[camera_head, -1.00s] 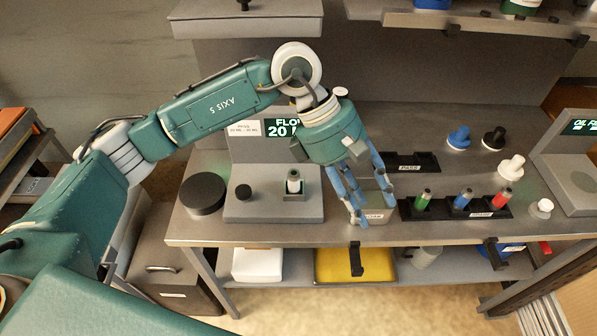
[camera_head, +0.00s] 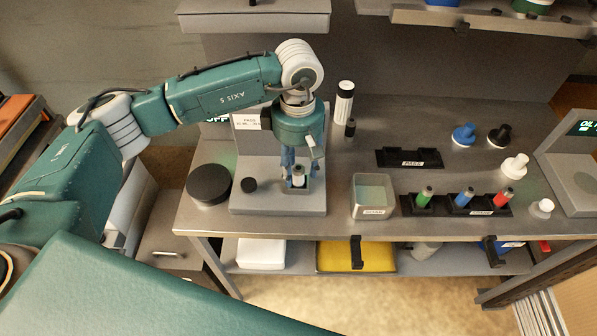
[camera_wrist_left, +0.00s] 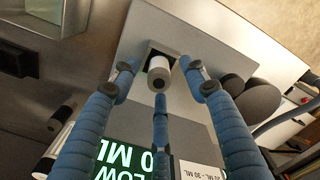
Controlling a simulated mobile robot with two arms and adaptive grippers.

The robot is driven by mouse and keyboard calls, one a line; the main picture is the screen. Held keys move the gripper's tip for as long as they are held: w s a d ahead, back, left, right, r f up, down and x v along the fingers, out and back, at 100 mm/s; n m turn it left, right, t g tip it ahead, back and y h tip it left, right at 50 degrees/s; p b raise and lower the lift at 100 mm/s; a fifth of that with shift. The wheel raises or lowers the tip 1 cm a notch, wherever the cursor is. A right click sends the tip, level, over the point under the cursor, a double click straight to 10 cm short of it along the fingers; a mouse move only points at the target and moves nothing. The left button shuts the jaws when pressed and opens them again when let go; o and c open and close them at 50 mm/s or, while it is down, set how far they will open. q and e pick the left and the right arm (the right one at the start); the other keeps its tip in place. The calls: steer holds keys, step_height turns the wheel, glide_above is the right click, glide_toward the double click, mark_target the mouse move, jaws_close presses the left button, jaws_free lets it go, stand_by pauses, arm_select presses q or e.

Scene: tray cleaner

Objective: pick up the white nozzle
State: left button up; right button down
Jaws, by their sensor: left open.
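The white nozzle (camera_head: 298,174), a short white cylinder with a grey tip, stands upright in the square socket of the flow test stand (camera_head: 251,203). It also shows in the wrist view (camera_wrist_left: 158,70). My left gripper (camera_head: 297,172) points down over the stand, open, with its blue fingers (camera_wrist_left: 157,88) spread around the nozzle's top. A gap shows between the fingers and the nozzle in the wrist view, and I see no contact. My right gripper is not in view.
A grey open bin (camera_head: 372,208) stands right of the test stand. A rack (camera_head: 455,210) holds green, blue and red nozzles. Black tray (camera_head: 408,158) looks empty. A white-and-black bottle (camera_head: 344,100) stands behind. A black round disc (camera_head: 209,185) lies at left.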

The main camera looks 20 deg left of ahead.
arm_select(q)
steer(key=shift+w+f, duration=0.1)
steer(key=shift+f, duration=1.15)
jaws_close()
steer(key=shift+r, duration=0.1)
